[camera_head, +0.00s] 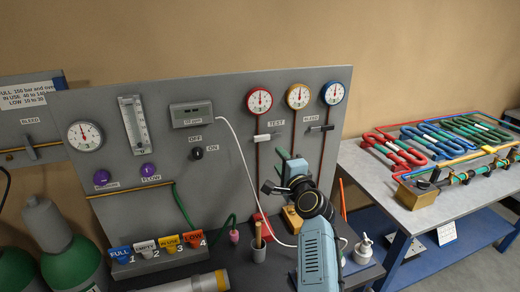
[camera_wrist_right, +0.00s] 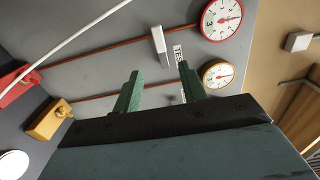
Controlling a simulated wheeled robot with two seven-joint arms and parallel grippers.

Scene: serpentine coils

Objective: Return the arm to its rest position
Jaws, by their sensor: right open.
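My right arm (camera_head: 320,255) comes in from the bottom and reaches up in front of the grey panel (camera_head: 225,150). My right gripper (camera_head: 275,172) is in front of the panel, below the TEST label and its white-handled lever (camera_head: 267,137). In the right wrist view the two green fingers (camera_wrist_right: 161,88) stand apart with nothing between them. The white lever handle (camera_wrist_right: 160,45) shows beyond the fingertips, and I cannot tell the gap to it. My left arm and gripper are not in view.
A red-rimmed gauge (camera_head: 259,102) and other gauges top the panel. A white tube (camera_head: 240,165) hangs close by the gripper. A yellow block (camera_head: 292,219) and colored tags (camera_head: 158,246) sit low. Green cylinders (camera_head: 70,255) stand left. A table (camera_head: 365,180) with colored coils stands right.

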